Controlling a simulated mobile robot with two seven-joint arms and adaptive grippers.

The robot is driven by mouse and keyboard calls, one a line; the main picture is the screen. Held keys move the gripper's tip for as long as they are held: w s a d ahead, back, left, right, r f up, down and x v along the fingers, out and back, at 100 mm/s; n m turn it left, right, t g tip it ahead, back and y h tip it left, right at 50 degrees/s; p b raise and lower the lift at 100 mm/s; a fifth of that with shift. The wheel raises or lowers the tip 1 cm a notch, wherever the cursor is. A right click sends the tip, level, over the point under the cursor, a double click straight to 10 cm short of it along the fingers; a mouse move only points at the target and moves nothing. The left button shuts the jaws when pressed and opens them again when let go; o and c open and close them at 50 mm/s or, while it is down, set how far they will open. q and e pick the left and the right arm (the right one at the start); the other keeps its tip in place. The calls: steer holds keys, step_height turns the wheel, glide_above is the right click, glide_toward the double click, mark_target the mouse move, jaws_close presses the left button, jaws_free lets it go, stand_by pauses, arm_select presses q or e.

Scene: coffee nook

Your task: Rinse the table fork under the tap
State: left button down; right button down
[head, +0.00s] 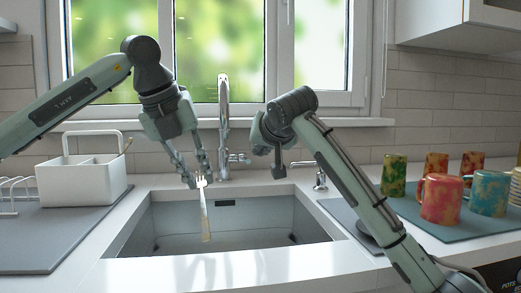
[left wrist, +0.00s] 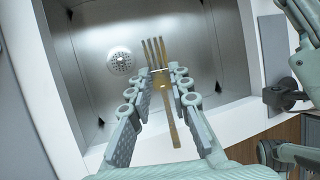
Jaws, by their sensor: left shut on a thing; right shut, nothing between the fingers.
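The table fork (head: 205,222) shows in the head view above the sink (head: 170,231), tines up at my left gripper (head: 197,183) and handle toward the front of the basin. In the left wrist view the fork (left wrist: 171,118) lies between the fingers of my left gripper (left wrist: 161,77), which is shut on it. The tall metal tap (head: 224,120) stands behind the sink, just right of my left gripper. I see no water running. My right gripper (head: 278,172) is shut and empty, right of the tap near the sink's back edge.
A white caddy (head: 80,182) stands on a grey mat (head: 45,240) at left, beside a white rack (head: 15,192). Several speckled mugs (head: 441,198) stand on a teal mat (head: 432,220) at right. A small dispenser (head: 320,179) is behind the sink's right corner. The drain (left wrist: 120,61) is clear.

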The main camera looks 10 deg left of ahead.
arm_select(q)
steer(key=s+r, duration=0.1)
steer(key=s+a+r, duration=0.1)
steer(key=s+r, duration=0.1)
steer(key=s, duration=0.1)
steer(key=shift+s+a+r+p, duration=0.1)
steer(key=shift+a+r+p, duration=0.2)
steer(key=shift+a+r, duration=0.05)
stand_by(1.0)
